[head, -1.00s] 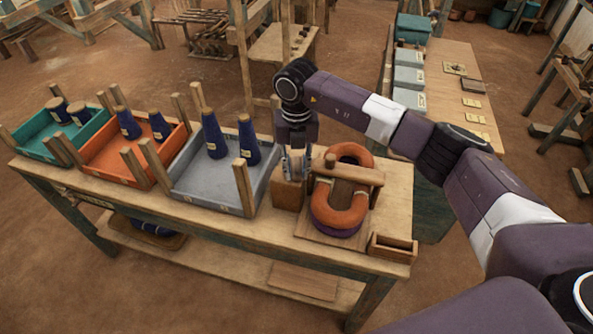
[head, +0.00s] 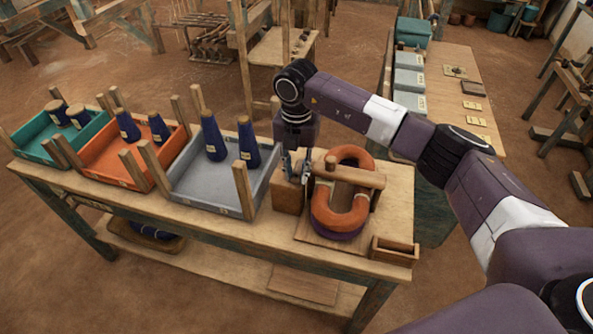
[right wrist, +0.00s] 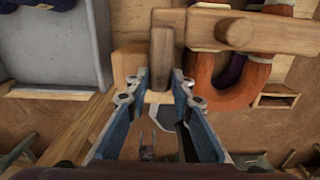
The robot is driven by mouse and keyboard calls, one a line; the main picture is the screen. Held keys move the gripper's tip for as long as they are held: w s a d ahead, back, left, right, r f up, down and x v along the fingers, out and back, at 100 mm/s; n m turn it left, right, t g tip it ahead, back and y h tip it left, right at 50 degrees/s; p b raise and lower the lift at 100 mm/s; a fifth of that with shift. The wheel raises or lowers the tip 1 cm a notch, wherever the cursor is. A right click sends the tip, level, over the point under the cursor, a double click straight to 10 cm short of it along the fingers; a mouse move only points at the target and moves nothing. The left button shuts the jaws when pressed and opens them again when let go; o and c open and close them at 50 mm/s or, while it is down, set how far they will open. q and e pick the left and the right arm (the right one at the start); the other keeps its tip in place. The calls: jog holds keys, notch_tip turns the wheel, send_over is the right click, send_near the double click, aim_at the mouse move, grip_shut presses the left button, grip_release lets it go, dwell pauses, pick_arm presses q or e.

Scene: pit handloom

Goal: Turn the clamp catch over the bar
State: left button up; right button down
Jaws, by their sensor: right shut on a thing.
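The clamp's wooden bar (head: 352,177) lies across an orange-red U-shaped ring (head: 346,222) on a wooden board. It also shows in the right wrist view (right wrist: 275,37), with a round knob on it. The catch (right wrist: 164,58) is a short wooden piece at the bar's left end. In the wrist view it points toward me and its far end overlaps the bar's end. My right gripper (head: 297,170) is shut on its near end, and it also shows in the wrist view (right wrist: 161,84). The fingers hide part of the catch in the head view. My left gripper is out of view.
A wooden block (head: 286,197) stands just left of the ring, below my gripper. A grey tray (head: 215,196) with blue cones is farther left, beside orange and teal trays. A small wooden box (head: 394,249) sits at the bench's right front corner.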

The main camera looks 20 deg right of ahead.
aim_at(296, 174)
jog(key=shift+w+r, duration=0.15)
jog(key=c, duration=1.9)
grip_release()
jog(key=shift+o, duration=1.1)
notch_tip(296, 174, up, 12)
